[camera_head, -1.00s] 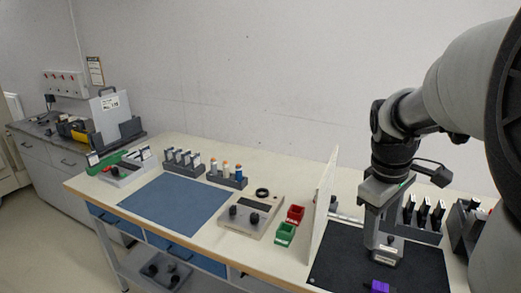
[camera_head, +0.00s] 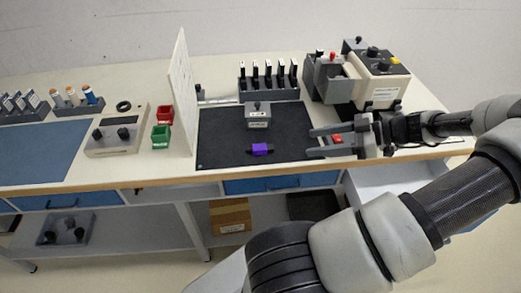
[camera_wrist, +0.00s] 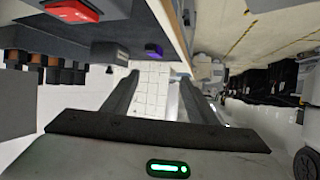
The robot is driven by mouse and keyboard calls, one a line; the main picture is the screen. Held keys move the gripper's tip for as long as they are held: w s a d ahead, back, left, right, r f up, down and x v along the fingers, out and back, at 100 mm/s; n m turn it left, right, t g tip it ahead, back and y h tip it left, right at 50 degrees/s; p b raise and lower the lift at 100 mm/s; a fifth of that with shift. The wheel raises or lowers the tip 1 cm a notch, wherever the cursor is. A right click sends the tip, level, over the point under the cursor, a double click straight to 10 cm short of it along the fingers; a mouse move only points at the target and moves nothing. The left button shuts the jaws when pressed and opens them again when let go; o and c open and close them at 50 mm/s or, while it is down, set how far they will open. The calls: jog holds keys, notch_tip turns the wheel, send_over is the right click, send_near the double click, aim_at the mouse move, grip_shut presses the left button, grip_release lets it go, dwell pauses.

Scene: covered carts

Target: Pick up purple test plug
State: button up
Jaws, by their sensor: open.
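The purple test plug (camera_head: 260,149) lies on the black mat (camera_head: 222,148) near the front of the bench, with small dark ends showing at its sides. My gripper (camera_head: 308,142) is open and empty to the right of the plug, with its fingers pointing left toward it and a clear gap between. In the wrist view the plug (camera_wrist: 153,50) is a small purple block beyond the finger tips, near the bench edge. My open gripper also shows there (camera_wrist: 155,85).
A grey box (camera_head: 257,115) with a label stands behind the plug. A rack (camera_head: 268,88) of several upright modules stands at the back of the mat. A white upright panel (camera_head: 181,90) bounds the mat on the left. Grey and cream devices (camera_head: 380,88) stand at the right.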

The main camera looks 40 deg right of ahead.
send_near(262, 148)
jog(key=shift+w+a+f+t+p, duration=0.15)
jog(key=shift+w+a, duration=0.3)
jog(key=shift+a, duration=0.15)
jog(key=shift+w+a+f+t+p, duration=0.15)
jog(key=shift+w+a, duration=0.35)
jog(key=shift+a, duration=0.05)
jog(key=shift+d+f+x, duration=0.1)
jog(key=shift+f+x, duration=0.05)
jog(key=shift+x, duration=0.75)
jog(key=shift+d+f+x, duration=0.1)
jog(key=shift+x, duration=0.85)
jog(key=shift+d+f+x, duration=0.1)
jog(key=shift+f+x, duration=0.05)
jog(key=shift+x, duration=0.75)
jog(key=c, duration=1.3)
